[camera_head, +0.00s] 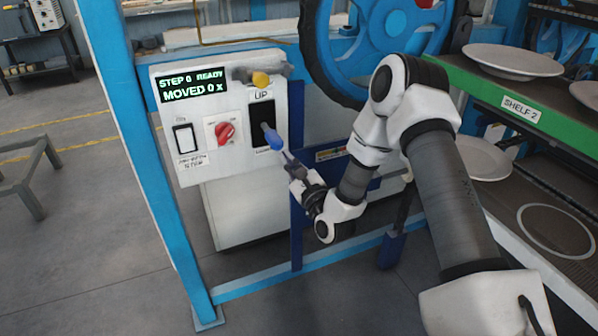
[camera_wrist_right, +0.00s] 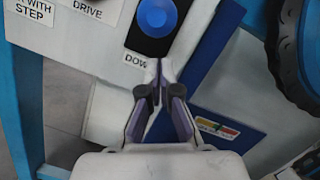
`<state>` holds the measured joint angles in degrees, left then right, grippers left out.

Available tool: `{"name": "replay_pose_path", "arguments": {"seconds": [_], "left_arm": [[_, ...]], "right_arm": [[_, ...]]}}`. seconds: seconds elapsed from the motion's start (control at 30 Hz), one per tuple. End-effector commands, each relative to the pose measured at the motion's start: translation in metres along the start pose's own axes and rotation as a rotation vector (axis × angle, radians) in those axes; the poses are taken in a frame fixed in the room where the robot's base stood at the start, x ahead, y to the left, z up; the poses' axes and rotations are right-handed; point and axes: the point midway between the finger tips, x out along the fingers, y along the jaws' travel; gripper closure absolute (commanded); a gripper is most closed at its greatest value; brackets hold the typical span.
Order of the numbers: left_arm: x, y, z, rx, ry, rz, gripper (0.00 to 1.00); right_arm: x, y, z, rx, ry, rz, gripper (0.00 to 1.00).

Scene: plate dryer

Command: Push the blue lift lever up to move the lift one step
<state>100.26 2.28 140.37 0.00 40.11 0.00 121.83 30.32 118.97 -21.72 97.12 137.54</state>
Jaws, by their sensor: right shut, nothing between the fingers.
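The blue lift lever (camera_head: 273,139) sticks out of a black slot on the white control panel (camera_head: 188,110), below the "UP" label, with its knob angled down. In the right wrist view its round blue knob (camera_wrist_right: 157,17) shows at the top, just beyond the fingertips. My right gripper (camera_head: 288,157) is shut and empty, its tips just below and to the right of the knob. Whether the tips touch the knob I cannot tell. The display (camera_head: 192,86) reads "STEP 0 READY, MOVED 0 x". My left gripper is not in view.
A red rotary switch (camera_head: 225,130) and a white rocker switch (camera_head: 183,139) sit left of the lever. A yellow knob (camera_head: 261,79) is above it. A blue wheel (camera_head: 318,50) stands behind, and a green shelf with white plates (camera_head: 513,61) is at the right.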

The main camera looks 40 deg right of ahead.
Motion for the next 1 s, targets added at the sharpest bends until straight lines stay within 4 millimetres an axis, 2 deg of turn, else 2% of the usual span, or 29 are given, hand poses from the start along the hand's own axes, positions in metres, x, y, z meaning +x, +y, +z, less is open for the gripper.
{"name": "replay_pose_path", "arguments": {"seconds": [0.03, 0.13, 0.53, 0.63, 0.8, 0.9, 1.0], "left_arm": [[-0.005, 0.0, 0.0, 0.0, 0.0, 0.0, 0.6], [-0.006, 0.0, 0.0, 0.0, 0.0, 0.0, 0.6], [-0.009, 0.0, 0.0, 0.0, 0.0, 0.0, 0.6], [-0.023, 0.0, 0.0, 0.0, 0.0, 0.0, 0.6], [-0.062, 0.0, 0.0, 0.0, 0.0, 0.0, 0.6], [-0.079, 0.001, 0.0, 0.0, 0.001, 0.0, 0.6], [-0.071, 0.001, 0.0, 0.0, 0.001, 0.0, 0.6]], "right_arm": [[0.002, -0.001, 0.009, 0.0, -0.002, 0.001, 1.0], [0.004, 0.0, 0.016, 0.0, 0.0, 0.001, 1.0], [0.004, -0.001, 0.021, 0.0, 0.007, 0.003, 1.0], [0.006, -0.007, 0.032, 0.006, 0.046, 0.021, 1.0], [0.009, -0.02, 0.057, 0.025, 0.197, 0.095, 1.0], [0.012, -0.025, 0.066, 0.035, 0.283, 0.139, 1.0], [0.014, -0.025, 0.066, 0.04, 0.314, 0.155, 1.0]]}}
